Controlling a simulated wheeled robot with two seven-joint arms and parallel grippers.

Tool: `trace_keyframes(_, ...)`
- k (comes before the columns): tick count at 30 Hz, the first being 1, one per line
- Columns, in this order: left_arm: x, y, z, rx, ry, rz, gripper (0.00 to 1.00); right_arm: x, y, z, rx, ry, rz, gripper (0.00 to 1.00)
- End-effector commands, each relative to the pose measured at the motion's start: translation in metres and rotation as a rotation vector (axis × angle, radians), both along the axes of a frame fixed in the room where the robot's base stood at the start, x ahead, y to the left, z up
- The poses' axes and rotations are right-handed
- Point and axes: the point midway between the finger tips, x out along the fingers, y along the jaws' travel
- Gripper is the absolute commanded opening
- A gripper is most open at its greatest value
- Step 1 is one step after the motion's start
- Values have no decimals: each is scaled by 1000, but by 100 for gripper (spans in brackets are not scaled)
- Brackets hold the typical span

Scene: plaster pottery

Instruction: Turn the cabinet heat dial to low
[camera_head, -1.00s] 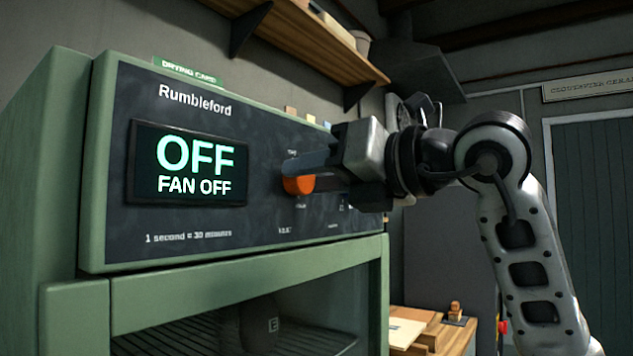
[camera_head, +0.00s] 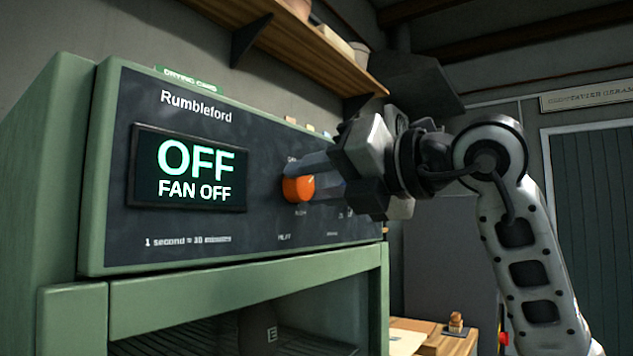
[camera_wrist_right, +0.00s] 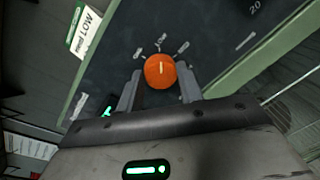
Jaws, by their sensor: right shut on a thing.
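The drying cabinet (camera_head: 95,180) is green with a dark control panel (camera_head: 255,225). Its display (camera_head: 188,168) reads OFF and FAN OFF. An orange round dial (camera_head: 297,189) sits on the panel right of the display. In the right wrist view the dial (camera_wrist_right: 160,71) shows a pale pointer line, with small marks around its upper edge. My right gripper (camera_head: 308,178) is shut on the dial, one finger on each side; its fingers also show in the right wrist view (camera_wrist_right: 159,90). The exact dial setting is too small to read. My left gripper is not in view.
A wooden shelf (camera_head: 300,45) with pots hangs above the cabinet. A wooden table (camera_head: 450,342) with a small stamp-like object (camera_head: 456,321) stands at lower right. A card reading LOW (camera_wrist_right: 88,30) shows in the right wrist view.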

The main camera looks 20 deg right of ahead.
Motion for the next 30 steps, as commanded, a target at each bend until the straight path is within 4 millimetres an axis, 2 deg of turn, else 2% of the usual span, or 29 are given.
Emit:
trace_keyframes(2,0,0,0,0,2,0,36,0,-2,3,4,-7,-5,14)
trace_keyframes(3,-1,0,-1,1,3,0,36,0,-2,3,4,-7,-5,48)
trace_keyframes(4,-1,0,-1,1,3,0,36,0,-2,3,4,-7,-5,56)
trace_keyframes(5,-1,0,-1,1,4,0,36,0,-2,3,4,-6,-4,58)
trace_keyframes(20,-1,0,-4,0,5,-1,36,-5,-5,1,1,-4,-3,58)
trace_keyframes(23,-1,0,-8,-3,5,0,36,-16,-13,1,1,-8,-4,58)
trace_keyframes(30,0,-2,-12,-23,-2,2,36,-62,-45,4,0,-10,-7,58)
